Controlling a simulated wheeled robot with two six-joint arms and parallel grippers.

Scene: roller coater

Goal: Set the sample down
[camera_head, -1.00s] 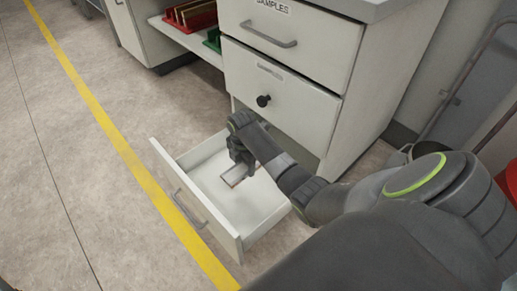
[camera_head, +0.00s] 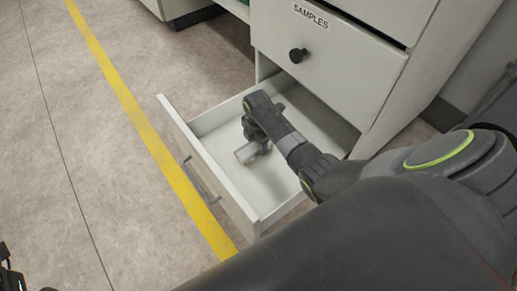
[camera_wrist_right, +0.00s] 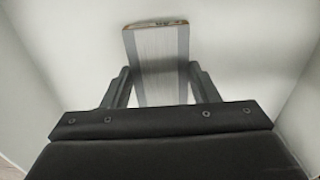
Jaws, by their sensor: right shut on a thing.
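The sample is a flat, light grey panel (camera_head: 248,153) with darker side strips and a brownish far edge. In the right wrist view the sample (camera_wrist_right: 157,65) stands out between the two fingers. My right gripper (camera_head: 262,140) is shut on it inside the open bottom drawer (camera_head: 215,180). The white drawer floor lies below the sample; I cannot tell whether they touch. The near end of the sample is hidden by the gripper. A small dark part, apparently of my left gripper (camera_head: 10,275), shows at the lower left edge, too cut off to read.
The cabinet's closed drawer with a black knob (camera_head: 298,55) and a SAMPLES label stands above the open drawer. The open drawer's walls and front panel (camera_head: 205,165) surround my right gripper. Floor with a yellow line (camera_head: 140,120) is clear at left.

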